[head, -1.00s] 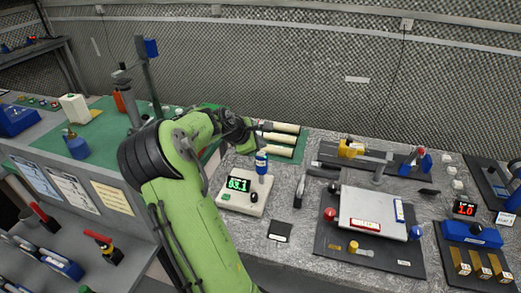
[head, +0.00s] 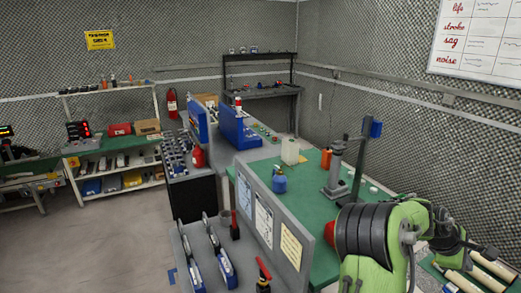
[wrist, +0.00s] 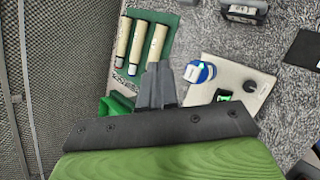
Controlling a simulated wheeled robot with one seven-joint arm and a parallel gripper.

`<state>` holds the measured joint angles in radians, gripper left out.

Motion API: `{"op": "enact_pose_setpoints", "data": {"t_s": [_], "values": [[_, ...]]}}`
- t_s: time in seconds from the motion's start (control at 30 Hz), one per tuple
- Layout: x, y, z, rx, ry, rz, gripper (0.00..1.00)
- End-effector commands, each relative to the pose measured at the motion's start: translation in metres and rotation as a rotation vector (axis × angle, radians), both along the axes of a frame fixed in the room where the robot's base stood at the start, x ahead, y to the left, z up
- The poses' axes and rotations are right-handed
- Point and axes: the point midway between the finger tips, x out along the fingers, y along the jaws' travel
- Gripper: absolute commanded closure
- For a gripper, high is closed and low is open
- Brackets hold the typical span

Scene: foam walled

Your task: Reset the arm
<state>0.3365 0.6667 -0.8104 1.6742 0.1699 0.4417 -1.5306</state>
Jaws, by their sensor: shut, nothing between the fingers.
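My green arm shows at the lower right of the head view, bent over the bench. My gripper (wrist: 157,84) points away from the camera in the wrist view, its two dark fingers together with nothing between them. It hangs above the bench, between three cream cylinders and a pale device. The cylinders (wrist: 140,45) lie side by side on a green mat (wrist: 185,35). The pale device (wrist: 238,82) carries a blue-and-white round part (wrist: 200,72) and a dark knob. In the head view the cylinders (head: 492,264) are partly cut off at the right edge.
A green-topped bench (head: 315,235) holds a dark stand (head: 338,175), a white container (head: 290,150), a blue bottle (head: 279,181) and an orange bottle (head: 326,158). Mesh walls stand close on the right. A shelf unit (head: 120,150) stands at far left. Open floor (head: 110,230) lies at lower left.

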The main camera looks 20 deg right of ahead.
Motion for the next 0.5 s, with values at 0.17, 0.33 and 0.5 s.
{"op": "enact_pose_setpoints", "data": {"t_s": [0.17, 0.33, 0.5], "values": [[0.022, 0.047, 0.007, 0.089, -0.2, -0.044, 1.0], [0.058, 0.179, 0.033, 0.351, -0.567, -0.138, 1.0], [0.047, 0.317, 0.067, 0.613, -0.765, -0.204, 1.0]]}}
